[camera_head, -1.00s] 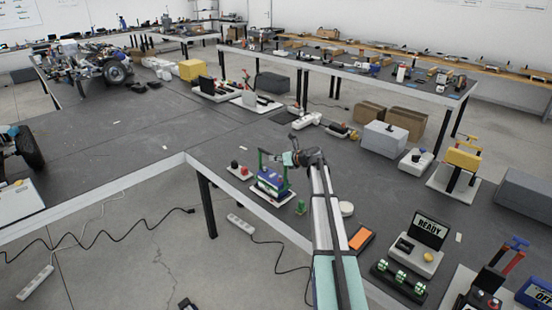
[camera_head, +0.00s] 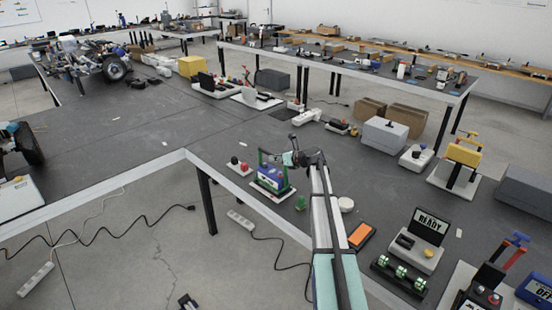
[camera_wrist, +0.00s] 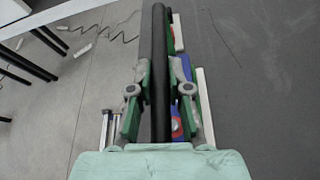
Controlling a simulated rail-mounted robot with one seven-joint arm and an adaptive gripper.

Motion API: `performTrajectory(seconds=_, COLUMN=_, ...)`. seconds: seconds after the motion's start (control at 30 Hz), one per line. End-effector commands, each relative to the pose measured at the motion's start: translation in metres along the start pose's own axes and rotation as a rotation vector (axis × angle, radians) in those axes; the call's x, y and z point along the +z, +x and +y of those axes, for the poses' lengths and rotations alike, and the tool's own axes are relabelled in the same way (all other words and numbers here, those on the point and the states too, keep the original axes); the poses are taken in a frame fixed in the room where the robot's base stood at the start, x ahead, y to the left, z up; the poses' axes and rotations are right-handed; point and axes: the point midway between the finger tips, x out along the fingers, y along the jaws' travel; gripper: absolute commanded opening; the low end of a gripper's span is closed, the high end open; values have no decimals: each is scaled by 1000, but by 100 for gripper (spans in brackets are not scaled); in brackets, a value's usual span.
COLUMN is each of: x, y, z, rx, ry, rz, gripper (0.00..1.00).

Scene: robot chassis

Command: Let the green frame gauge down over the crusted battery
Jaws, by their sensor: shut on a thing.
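The green frame gauge (camera_head: 261,158) stands upright at the blue battery in the head view. My gripper (camera_head: 290,158) is at its top. In the wrist view my gripper (camera_wrist: 160,112) is shut on a black bar (camera_wrist: 160,60), seemingly the gauge's handle, running between the two fingers. The blue battery (camera_head: 270,179) sits on a white base near the table's front edge. Part of the battery (camera_wrist: 177,126) with a red spot shows beside the bar. The bar and fingers hide much of it. I cannot tell how far the frame is down around it.
A white plate with red and black knobs (camera_head: 239,166) is left of the battery. A small green piece (camera_head: 301,203), a round white item (camera_head: 346,204) and an orange-topped box (camera_head: 361,236) are to the right. The dark table (camera_head: 225,145) is clear behind left.

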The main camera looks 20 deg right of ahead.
Motion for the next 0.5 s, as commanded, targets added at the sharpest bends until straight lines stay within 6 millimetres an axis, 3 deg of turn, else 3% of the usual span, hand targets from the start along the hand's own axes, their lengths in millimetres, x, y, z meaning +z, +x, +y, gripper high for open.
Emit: performTrajectory(seconds=0.5, x=-10, y=4, z=-2, rx=0, ry=0, rz=-1, gripper=0)
